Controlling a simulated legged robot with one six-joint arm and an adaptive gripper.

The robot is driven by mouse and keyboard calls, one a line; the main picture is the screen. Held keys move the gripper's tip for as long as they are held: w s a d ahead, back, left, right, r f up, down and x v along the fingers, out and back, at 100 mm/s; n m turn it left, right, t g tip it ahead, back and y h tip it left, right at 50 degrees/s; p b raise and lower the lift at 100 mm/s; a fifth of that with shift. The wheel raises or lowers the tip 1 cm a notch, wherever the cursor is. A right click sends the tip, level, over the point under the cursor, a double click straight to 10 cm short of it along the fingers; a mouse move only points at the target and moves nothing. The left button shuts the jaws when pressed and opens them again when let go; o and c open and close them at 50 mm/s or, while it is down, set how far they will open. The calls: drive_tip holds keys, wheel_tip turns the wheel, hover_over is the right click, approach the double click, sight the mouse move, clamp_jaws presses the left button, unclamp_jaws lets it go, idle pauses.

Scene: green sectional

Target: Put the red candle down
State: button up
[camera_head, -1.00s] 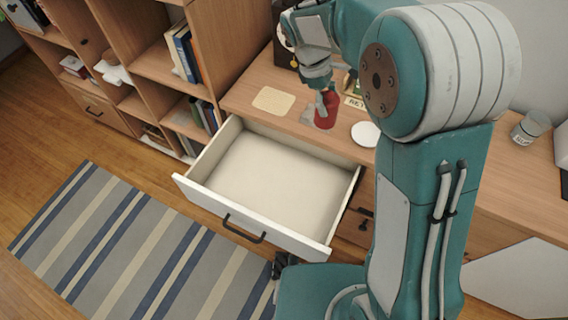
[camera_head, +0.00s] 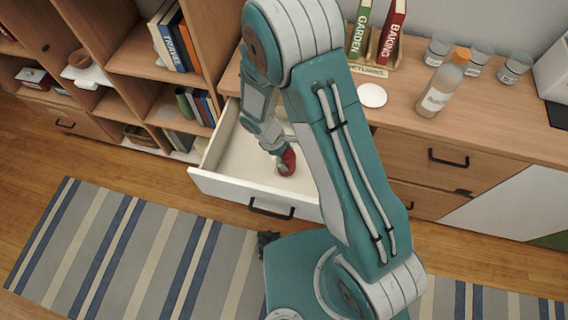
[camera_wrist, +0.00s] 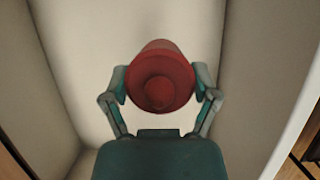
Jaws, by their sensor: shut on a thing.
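The red candle (camera_head: 287,161) is a short red cylinder. My gripper (camera_head: 279,158) is shut on it, inside the outline of the open white drawer (camera_head: 228,185) in the head view. In the wrist view the candle (camera_wrist: 160,80) sits between the two fingers of my gripper (camera_wrist: 160,88), its round end facing the camera. The pale drawer floor (camera_wrist: 95,75) and walls surround it there. I cannot tell whether the candle touches the drawer floor. My arm hides the right part of the drawer in the head view.
The desk top (camera_head: 480,125) holds a bottle with an orange cap (camera_head: 438,88), several glass jars (camera_head: 480,60), a white disc (camera_head: 372,95) and two upright books (camera_head: 392,32). A bookshelf (camera_head: 135,50) stands left of the drawer. A striped rug (camera_head: 130,245) lies on the floor in front.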

drive_tip(key=f, duration=0.1)
drive_tip(key=a+f, duration=0.1)
drive_tip(key=f, duration=0.3)
drive_tip(key=shift+a+f, duration=0.2)
drive_tip(key=shift+a, duration=0.05)
drive_tip(key=shift+d+f, duration=0.15)
drive_tip(key=shift+d, duration=0.25)
drive_tip(key=o, duration=1.1)
drive_tip(key=shift+c, duration=0.2)
drive_tip(key=shift+o, duration=0.6)
drive_tip(key=shift+a, duration=0.15)
drive_tip(key=shift+a+f, duration=0.1)
drive_tip(key=shift+a, duration=0.05)
